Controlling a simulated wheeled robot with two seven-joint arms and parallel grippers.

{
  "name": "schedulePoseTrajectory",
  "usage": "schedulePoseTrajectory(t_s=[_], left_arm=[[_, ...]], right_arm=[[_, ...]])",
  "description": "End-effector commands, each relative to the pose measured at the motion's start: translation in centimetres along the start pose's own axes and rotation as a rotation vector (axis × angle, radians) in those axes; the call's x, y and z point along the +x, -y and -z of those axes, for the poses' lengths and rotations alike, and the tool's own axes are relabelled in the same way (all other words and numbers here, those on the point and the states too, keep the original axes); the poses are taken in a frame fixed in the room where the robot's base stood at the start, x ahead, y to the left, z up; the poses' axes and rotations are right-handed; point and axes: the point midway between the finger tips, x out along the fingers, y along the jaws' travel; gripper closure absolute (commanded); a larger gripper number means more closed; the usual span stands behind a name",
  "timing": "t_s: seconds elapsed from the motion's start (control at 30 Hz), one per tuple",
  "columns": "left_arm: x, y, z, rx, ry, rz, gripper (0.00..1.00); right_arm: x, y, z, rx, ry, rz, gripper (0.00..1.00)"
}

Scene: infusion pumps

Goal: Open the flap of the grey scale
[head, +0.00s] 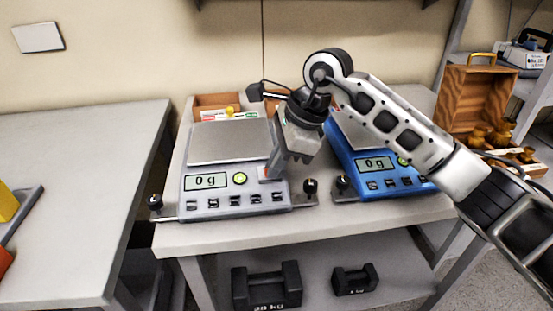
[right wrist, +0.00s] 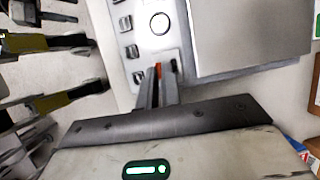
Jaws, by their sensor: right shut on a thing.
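The grey scale (head: 235,200) sits on the left of the middle table, its display reading 0 g and its flat plate (head: 228,143) behind the display. It also shows in the right wrist view (right wrist: 135,15). My right gripper (head: 272,174) reaches down to the right part of its front panel, beside the round green button. The fingers mostly hide the tab, and I cannot make out a separate flap outline. My left gripper is out of view.
A blue scale (head: 385,183) stands close on the right, partly behind my right arm. Black knobs (head: 310,187) stand at the scales' front corners. An open wooden case (head: 470,93) with brass weights is further right. Black weights (head: 266,288) lie on the shelf below.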

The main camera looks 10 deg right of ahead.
Motion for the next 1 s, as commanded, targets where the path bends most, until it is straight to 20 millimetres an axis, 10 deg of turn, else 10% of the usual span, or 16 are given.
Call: schedulePoseTrajectory(t_s=[1.0], left_arm=[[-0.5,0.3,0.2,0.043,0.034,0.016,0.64]], right_arm=[[-0.9,2.0,-0.4,0.179,0.0,-0.433,1.0]])
